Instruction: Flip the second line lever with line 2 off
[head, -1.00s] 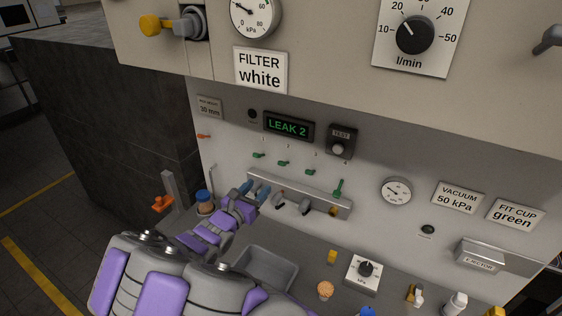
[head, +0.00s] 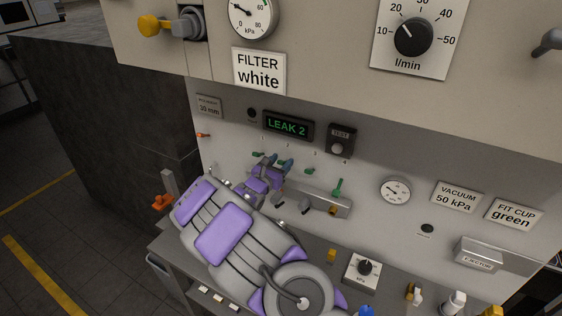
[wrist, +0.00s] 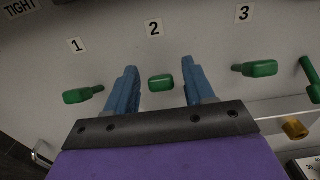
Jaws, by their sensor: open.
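The second line lever (wrist: 160,82) is a small green handle below the label 2 (wrist: 154,28) in the wrist view. My gripper (wrist: 161,78) is open, with one blue finger on each side of this lever. A gap shows between the lever and each finger; contact is not visible. In the head view my gripper (head: 275,162) is up at the lever row, partly covering it. Green lever 1 (wrist: 82,95) points sideways left of my fingers, and green lever 3 (wrist: 256,69) points sideways to the right.
Lever 4 (head: 338,187) stands upright to the right. The display (head: 288,125) reads LEAK 2, beside the TEST button (head: 338,149). A metal rail (head: 325,203) with dark fittings and a yellow fitting runs below the levers. Gauges and label plates sit farther right.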

